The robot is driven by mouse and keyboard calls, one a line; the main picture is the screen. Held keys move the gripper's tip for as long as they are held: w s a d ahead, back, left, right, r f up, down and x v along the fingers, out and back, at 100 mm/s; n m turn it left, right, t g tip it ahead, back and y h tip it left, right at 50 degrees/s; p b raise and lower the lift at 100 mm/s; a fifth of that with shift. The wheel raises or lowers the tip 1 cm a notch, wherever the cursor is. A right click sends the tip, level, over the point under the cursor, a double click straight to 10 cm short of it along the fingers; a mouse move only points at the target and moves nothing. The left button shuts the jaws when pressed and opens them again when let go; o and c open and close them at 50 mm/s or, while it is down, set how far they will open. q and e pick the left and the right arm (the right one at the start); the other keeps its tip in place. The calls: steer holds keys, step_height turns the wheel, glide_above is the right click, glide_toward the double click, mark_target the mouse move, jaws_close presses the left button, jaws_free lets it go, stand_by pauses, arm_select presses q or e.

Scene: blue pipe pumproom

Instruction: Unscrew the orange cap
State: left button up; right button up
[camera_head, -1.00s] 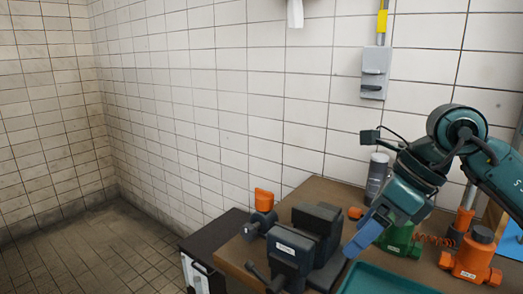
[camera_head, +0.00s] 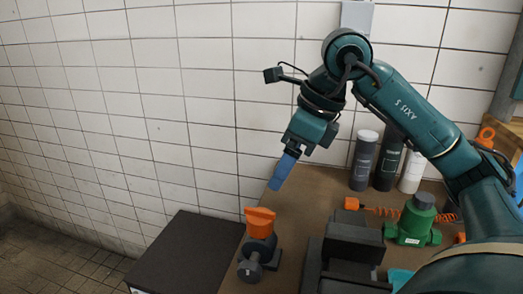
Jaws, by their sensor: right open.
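The orange cap (camera_head: 260,221) sits on top of a dark grey valve-like fitting (camera_head: 255,255) near the left edge of the brown table. It has a raised grip and looks upright. My right gripper (camera_head: 280,173), with blue fingers, is in the air above and slightly right of the cap, apart from it. It is open and holds nothing that I can see. My left gripper is out of view.
A black vise (camera_head: 350,245) stands right of the fitting. A green fitting (camera_head: 416,222), an orange coiled hose (camera_head: 385,211) and several cylinders (camera_head: 364,160) stand farther right. A dark cabinet (camera_head: 188,252) adjoins the table's left. The tiled wall (camera_head: 180,110) is behind.

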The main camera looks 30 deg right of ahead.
mark_target(259, 210)
steer(key=x, duration=1.3)
steer(key=c, duration=1)
steer(key=shift+r, duration=0.2)
steer(key=shift+r+p, duration=0.4)
steer(key=shift+r, duration=0.35)
